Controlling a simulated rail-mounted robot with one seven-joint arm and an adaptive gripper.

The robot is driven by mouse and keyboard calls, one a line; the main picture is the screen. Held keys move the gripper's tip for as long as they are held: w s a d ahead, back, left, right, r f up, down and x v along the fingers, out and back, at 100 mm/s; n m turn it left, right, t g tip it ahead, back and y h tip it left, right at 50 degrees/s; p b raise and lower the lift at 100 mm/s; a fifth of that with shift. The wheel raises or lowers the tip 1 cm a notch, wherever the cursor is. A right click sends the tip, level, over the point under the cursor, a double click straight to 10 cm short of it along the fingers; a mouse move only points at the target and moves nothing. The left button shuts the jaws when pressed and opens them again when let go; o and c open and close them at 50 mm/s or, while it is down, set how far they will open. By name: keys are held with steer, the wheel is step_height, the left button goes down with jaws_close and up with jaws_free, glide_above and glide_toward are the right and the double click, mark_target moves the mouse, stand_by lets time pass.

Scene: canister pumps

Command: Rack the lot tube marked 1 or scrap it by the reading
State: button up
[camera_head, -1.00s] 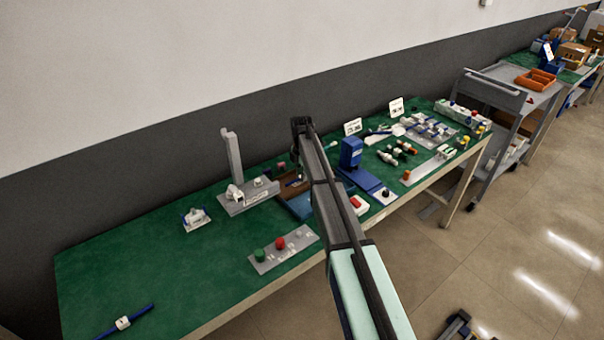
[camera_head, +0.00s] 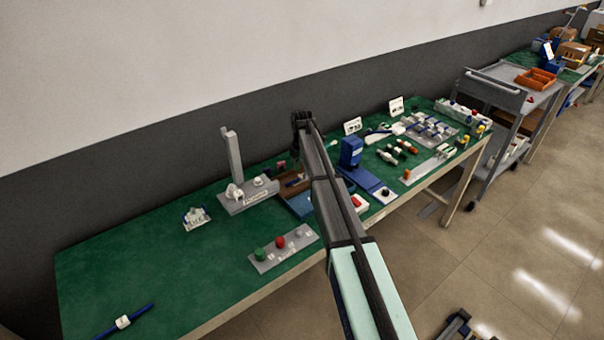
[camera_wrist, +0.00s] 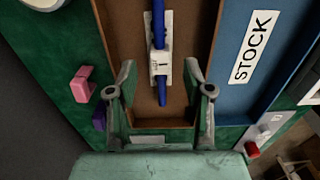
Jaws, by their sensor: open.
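In the wrist view, a blue tube (camera_wrist: 162,90) with a white tag (camera_wrist: 160,64) lies lengthwise in a brown tray (camera_wrist: 198,30). The tag bears small dark print that looks like a 1. My gripper (camera_wrist: 162,92) is open, its fingers apart on either side of the tube's near end, with nothing held. I cannot tell its height above the tube. Another blue tube with a white tag (camera_head: 123,322) lies at the bench's front left.
A blue tray labelled STOCK (camera_wrist: 245,75) adjoins the brown one. Pink (camera_wrist: 83,84) and dark blue pieces stand left of it. A grey stand (camera_head: 233,160), a plate with green and red buttons (camera_head: 281,243) and a blue device (camera_head: 351,152) are nearby. The left bench is mostly clear.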

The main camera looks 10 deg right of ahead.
step_height(320, 180, up, 10)
stand_by(0.4)
steer(key=shift+s, duration=0.1)
